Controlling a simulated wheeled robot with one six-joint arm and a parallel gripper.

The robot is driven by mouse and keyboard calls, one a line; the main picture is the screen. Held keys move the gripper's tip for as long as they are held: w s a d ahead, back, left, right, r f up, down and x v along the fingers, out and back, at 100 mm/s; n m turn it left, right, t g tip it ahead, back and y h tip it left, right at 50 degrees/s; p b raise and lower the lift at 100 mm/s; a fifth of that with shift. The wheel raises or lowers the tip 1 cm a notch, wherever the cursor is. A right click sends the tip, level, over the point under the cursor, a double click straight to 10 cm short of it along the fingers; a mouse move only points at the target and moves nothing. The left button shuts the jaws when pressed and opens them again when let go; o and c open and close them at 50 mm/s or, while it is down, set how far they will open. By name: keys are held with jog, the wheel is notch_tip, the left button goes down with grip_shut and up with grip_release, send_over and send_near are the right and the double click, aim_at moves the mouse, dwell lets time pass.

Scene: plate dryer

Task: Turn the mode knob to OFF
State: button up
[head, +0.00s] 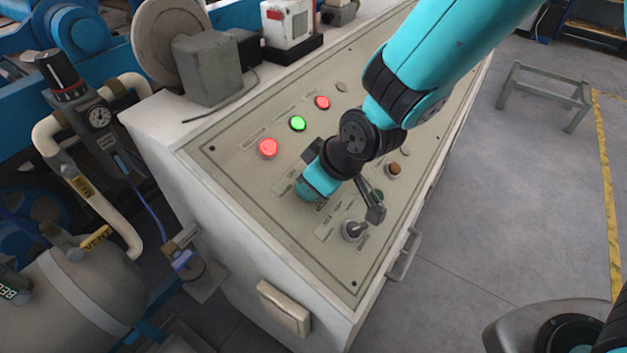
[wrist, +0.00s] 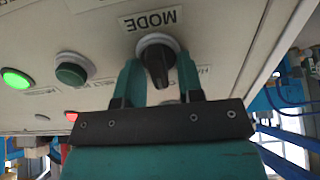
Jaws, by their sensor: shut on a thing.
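The mode knob (wrist: 157,62) is a black handle in a pale round collar, just below an upside-down "MODE" label (wrist: 149,20) in the wrist view. Its handle runs downward in that picture. My gripper (wrist: 159,72) has its two teal fingers on either side of the knob, shut on its handle. In the head view my gripper (head: 307,194) is down at the panel (head: 228,160) and hides the knob. The small position labels beside the knob are partly covered by the fingers, so I cannot read which position it points to.
Lit red (head: 268,148) and green (head: 298,123) lamps are left of and above my gripper. A grey box (head: 207,70) stands on the cabinet's back edge.

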jog(key=o, duration=0.6)
jog(key=shift+c, duration=0.2)
jog(key=shift+r, duration=0.15)
jog(key=b+v, duration=0.1)
jog(key=v, duration=1.6)
jog(key=shift+s, duration=0.15)
jog(key=shift+d, duration=0.1)
